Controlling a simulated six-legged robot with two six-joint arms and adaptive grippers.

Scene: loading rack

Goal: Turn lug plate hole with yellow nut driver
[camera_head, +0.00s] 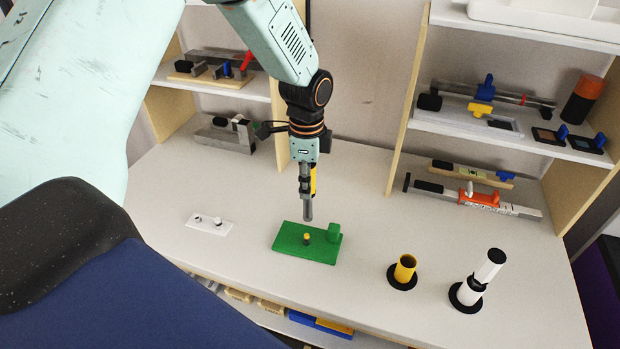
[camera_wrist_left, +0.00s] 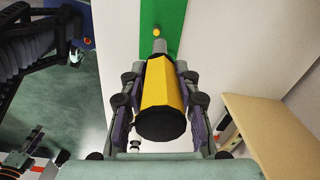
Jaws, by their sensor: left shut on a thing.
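My left gripper (camera_head: 306,180) is shut around the yellow nut driver (camera_head: 313,182). The driver hangs nearly upright, its grey metal shaft pointing down. In the left wrist view the gripper (camera_wrist_left: 158,88) grips the yellow handle (camera_wrist_left: 160,82) with its black end cap toward the camera. The green lug plate (camera_head: 289,249) lies on the white table, with a small yellow-topped lug (camera_head: 307,237) in its middle and a green block at its right end. The shaft tip is above the plate, close to the lug and seemingly apart from it. The lug also shows in the left wrist view (camera_wrist_left: 156,31). My right gripper is out of view.
A yellow holder tube (camera_head: 404,268) in a black ring stands right of the plate, seemingly empty. A white tool (camera_head: 487,266) stands in a holder farther right. A small white plate with pegs (camera_head: 199,226) lies left. Shelves (camera_head: 462,130) with tools stand behind.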

